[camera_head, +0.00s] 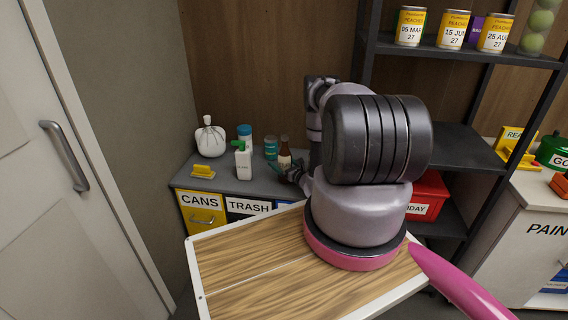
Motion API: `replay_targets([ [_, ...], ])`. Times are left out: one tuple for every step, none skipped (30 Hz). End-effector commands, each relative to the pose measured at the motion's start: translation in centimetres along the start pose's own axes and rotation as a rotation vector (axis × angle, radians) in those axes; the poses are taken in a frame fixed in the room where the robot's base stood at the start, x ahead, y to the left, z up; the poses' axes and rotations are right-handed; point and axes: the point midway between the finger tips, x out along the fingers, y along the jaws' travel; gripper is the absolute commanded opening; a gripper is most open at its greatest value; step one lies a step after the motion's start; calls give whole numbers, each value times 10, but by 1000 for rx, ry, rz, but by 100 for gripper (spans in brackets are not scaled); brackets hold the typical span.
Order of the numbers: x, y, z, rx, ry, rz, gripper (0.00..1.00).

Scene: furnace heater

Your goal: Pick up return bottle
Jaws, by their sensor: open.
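Several containers stand on the grey counter (262,186) at the back. A small brown bottle (284,154) with a pale label stands upright at the right of this group; no label reading "return" is legible. A white bottle with a green cap (243,161), a teal jar (271,149) and a white and blue container (245,136) stand to its left. My gripper (279,170) is small in view, low in front of the brown bottle. It is open, and its fingers point left. Whether it touches the bottle cannot be told. My arm hides the counter to the right.
A white round container (209,138) and a yellow holder (203,172) sit at the counter's left. Bins labelled CANS (201,200) and TRASH (248,207) are below. A dark shelf (462,146) with cans, and a red bin (428,195), stand right. A door (60,180) is left.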

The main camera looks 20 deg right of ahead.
Motion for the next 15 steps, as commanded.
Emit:
replay_targets([
  [0,0,0,0,0,0,100],
  [0,0,0,0,0,0,92],
  [0,0,0,0,0,0,77],
  [0,0,0,0,0,0,66],
  [0,0,0,0,0,0,54],
  [0,0,0,0,0,1,39],
  [0,0,0,0,0,1,27],
  [0,0,0,0,0,1,16],
  [0,0,0,0,0,1,1],
  [0,0,1,0,-1,0,0],
  [0,0,1,0,-1,0,0],
  [0,0,1,0,-1,0,0],
  [0,0,1,-1,-1,0,0],
  [0,0,1,-1,-1,0,0],
  [0,0,1,0,-1,0,0],
])
